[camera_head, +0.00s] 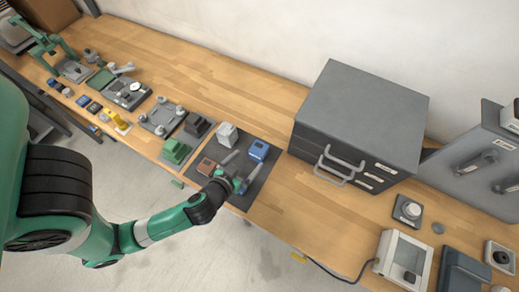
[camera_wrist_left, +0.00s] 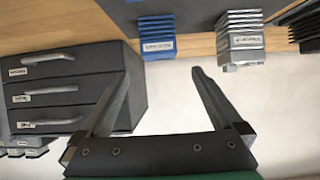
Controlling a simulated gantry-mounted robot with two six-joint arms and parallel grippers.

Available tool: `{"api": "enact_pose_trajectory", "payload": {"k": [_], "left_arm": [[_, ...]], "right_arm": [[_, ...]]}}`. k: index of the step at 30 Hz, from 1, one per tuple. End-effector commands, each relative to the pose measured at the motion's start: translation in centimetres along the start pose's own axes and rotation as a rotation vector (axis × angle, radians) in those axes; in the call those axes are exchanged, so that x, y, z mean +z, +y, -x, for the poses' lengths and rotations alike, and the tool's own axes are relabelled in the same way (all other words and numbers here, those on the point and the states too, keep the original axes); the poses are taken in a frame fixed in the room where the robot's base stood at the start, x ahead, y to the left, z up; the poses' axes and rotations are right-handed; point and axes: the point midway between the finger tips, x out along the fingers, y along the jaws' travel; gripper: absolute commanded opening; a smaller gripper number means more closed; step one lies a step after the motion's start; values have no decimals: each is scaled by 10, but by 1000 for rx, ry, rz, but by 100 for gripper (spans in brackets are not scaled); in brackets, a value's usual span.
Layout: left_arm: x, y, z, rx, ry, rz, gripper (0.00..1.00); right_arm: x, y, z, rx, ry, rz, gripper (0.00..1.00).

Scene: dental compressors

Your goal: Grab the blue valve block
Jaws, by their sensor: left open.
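The blue valve block (camera_head: 259,151) stands on the dark mat (camera_head: 262,178) on the bench, near the mat's right back part. In the left wrist view a blue finned block (camera_wrist_left: 157,38) with a small label shows at the top, above the space between my fingers. My left gripper (camera_head: 242,184) is over the front part of the mat, in front of the blue block and apart from it. In the left wrist view its fingers (camera_wrist_left: 160,88) are spread with nothing between them. My right gripper is not in view.
A silver finned block (camera_head: 227,135) and a brown block (camera_head: 206,166) share the mat. A green block (camera_head: 175,151) stands to the left. A grey drawer cabinet (camera_head: 360,115) stands close to the right. Bare wood lies behind the mat.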

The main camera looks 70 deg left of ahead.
Motion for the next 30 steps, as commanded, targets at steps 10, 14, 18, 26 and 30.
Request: {"api": "enact_pose_trajectory", "payload": {"k": [10, 14, 18, 26, 30], "left_arm": [[0, 0, -45, 0, 2, 1, 100], [0, 0, -53, -1, 1, 2, 100], [-1, 0, -77, -2, 3, 4, 100], [-1, 0, -97, 1, 1, 0, 100], [-1, 0, -97, 1, 1, 0, 96]], "right_arm": [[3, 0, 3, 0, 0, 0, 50], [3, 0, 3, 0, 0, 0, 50], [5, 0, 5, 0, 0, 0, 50], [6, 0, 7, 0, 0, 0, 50], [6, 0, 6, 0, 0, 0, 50]]}}
